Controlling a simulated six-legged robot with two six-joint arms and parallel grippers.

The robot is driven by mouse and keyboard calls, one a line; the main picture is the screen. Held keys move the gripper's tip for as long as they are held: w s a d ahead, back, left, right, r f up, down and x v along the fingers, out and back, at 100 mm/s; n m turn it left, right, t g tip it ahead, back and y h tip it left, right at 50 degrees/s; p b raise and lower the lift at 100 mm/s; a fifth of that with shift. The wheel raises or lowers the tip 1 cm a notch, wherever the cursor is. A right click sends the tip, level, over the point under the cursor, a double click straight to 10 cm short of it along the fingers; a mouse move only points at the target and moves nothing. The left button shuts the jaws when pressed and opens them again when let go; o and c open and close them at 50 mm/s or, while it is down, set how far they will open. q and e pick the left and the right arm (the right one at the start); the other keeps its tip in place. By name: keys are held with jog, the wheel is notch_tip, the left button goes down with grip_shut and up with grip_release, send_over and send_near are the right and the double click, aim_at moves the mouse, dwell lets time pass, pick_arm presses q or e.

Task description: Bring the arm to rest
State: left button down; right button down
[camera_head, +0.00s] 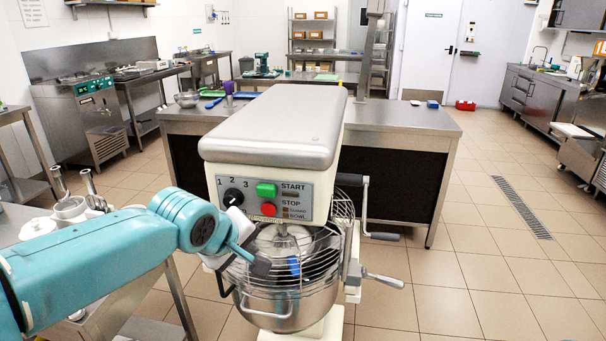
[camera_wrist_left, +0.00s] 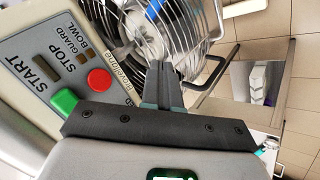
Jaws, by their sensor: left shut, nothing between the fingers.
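My left arm comes in from the left, teal, and its gripper (camera_head: 258,266) is at the front of the mixer (camera_head: 272,123), by the wire guard (camera_head: 322,250) over the steel bowl (camera_head: 290,305). In the left wrist view the gripper (camera_wrist_left: 163,78) has its dark fingers together with nothing between them. The wire guard (camera_wrist_left: 203,22) lies just beyond the fingertips; I cannot tell whether they touch it. The mixer's control panel (camera_wrist_left: 72,62) is close beside the gripper, with green and red buttons. My right gripper is not in view.
A steel table (camera_head: 405,117) stands behind the mixer. A crank handle (camera_head: 380,236) and a lever (camera_head: 384,280) stick out on the mixer's right. Metal fittings (camera_head: 78,205) stand on a steel counter at left. The tiled floor (camera_head: 470,265) at right is clear.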

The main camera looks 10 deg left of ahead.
pick_arm(q)
jog(key=s+f+g, duration=0.3)
jog(key=s+f, duration=0.1)
jog(key=f, duration=1)
jog(key=s+f+g, duration=0.4)
jog(key=f, duration=1)
jog(key=s+d+f+m+h, duration=0.1)
jog(key=s+d+f+m, duration=0.2)
jog(key=s+f, duration=0.4)
jog(key=s+d+f+m+h+p, duration=0.1)
jog(key=s+d+f+m, duration=0.2)
jog(key=s+f, duration=0.3)
jog(key=shift+s+f+m+g, duration=0.35)
jog(key=shift+s+m, duration=0.55)
jog(key=shift+s, duration=1.7)
